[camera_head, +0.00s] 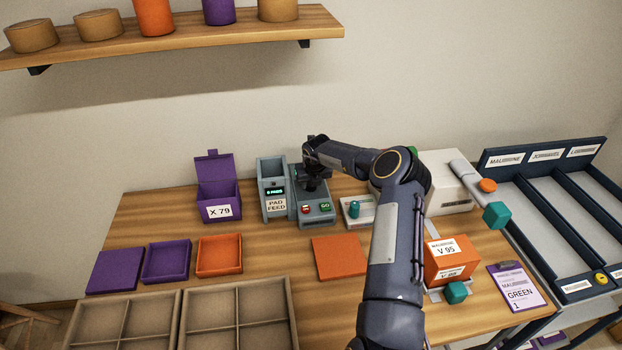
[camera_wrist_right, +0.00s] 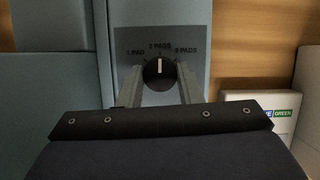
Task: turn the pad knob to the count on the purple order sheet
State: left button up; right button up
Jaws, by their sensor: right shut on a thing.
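The pad knob (camera_wrist_right: 158,74) is a round dark dial with a pale pointer line. The line points straight up, at the middle label, 2 PADS; 1 PAD is to its left and 3 PADS to its right. My right gripper (camera_wrist_right: 160,84) is shut on the knob, one finger on each side. In the head view my right gripper (camera_head: 313,184) hides the knob on the grey pad-feed machine (camera_head: 317,212). The purple order sheet (camera_head: 518,288) lies at the table's right end and reads GREEN with a 1 below. My left gripper is out of view.
The pad-feed box (camera_head: 275,208) has a small lit display. A purple box marked X 79 (camera_head: 220,196) stands left; an orange box marked V 95 (camera_head: 447,258) stands right. An orange tile (camera_head: 340,258) lies in front.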

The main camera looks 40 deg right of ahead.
jog(key=shift+d+r+n+y+p, duration=0.1)
jog(key=shift+r+n+y+p, duration=0.15)
jog(key=shift+n+p, duration=0.55)
jog(key=shift+f+n+t+y, duration=0.15)
jog(key=shift+n+t+y, duration=0.15)
jog(key=shift+n, duration=0.2)
jog(key=shift+f+n+y+p, duration=0.1)
jog(key=shift+n+y+p, duration=0.2)
jog(key=shift+n, duration=0.6)
jog(key=n+y, duration=0.1)
jog(key=n, duration=0.1)
jog(key=shift+d+f+n+b, duration=0.1)
jog(key=shift+n+b, duration=0.2)
jog(key=shift+b, duration=0.05)
pick_arm(q)
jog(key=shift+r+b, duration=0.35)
jog(key=shift+b, duration=0.5)
pick_arm(e)
jog(key=shift+n+y, duration=0.55)
jog(key=shift+n, duration=1.05)
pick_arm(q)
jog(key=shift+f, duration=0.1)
pick_arm(e)
jog(key=o, duration=1)
jog(key=shift+g, duration=0.4)
